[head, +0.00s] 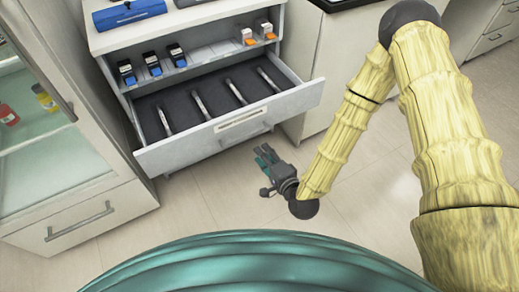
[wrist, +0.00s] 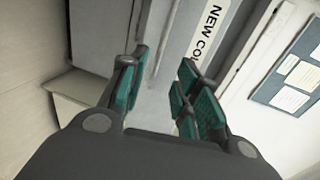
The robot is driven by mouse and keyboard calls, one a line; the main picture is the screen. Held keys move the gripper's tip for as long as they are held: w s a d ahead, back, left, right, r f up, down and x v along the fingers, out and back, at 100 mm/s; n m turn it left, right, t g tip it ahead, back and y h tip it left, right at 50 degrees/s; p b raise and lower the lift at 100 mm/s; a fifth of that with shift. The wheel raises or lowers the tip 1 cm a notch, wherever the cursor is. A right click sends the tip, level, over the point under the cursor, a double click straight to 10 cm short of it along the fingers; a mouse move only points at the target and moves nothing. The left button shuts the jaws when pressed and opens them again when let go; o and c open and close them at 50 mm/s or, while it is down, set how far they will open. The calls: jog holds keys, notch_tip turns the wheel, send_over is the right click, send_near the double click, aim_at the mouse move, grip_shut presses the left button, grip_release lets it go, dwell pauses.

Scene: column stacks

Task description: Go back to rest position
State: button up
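My gripper (head: 265,158) hangs in free space in front of the open drawer (head: 215,143), at the end of my bent arm. In the wrist view my gripper (wrist: 162,92) has its teal-padded fingers spread apart with nothing between them. Past the fingers, the wrist view shows a pale grey front with a white label (wrist: 208,32) whose text begins "NEW CO". The gripper appears apart from the drawer and touches nothing that I can see.
The drawer holds several columns (head: 238,92) lying in dark slots. A glass-door cabinet (head: 62,120) is at the left. The tiled floor (head: 215,185) below the gripper is clear.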

jog(key=shift+s+d, duration=0.1)
jog(key=shift+s, duration=0.1)
dwell(0.5)
jog(key=s+d+f+n+g+h+p, duration=0.2)
jog(key=s+d+f+n+g+p, duration=0.15)
jog(key=s, duration=0.25)
jog(key=s+d+f+n+g+h+p, duration=0.1)
jog(key=s+d+f+n+g+p, duration=0.1)
jog(key=s+d+n+g, duration=0.3)
jog(key=s+d+r+n+g+h+p, duration=0.1)
jog(key=s+d+g+h+p, duration=0.1)
jog(key=s+d, duration=0.4)
jog(key=s+d+n+g+h+p, duration=0.2)
jog(key=s+d, duration=0.4)
jog(key=s, duration=0.5)
jog(key=shift+s+d+r+g+h+p, duration=0.3)
jog(key=shift+r+g+p, duration=0.1)
jog(key=shift+g+p, duration=0.15)
dwell(0.5)
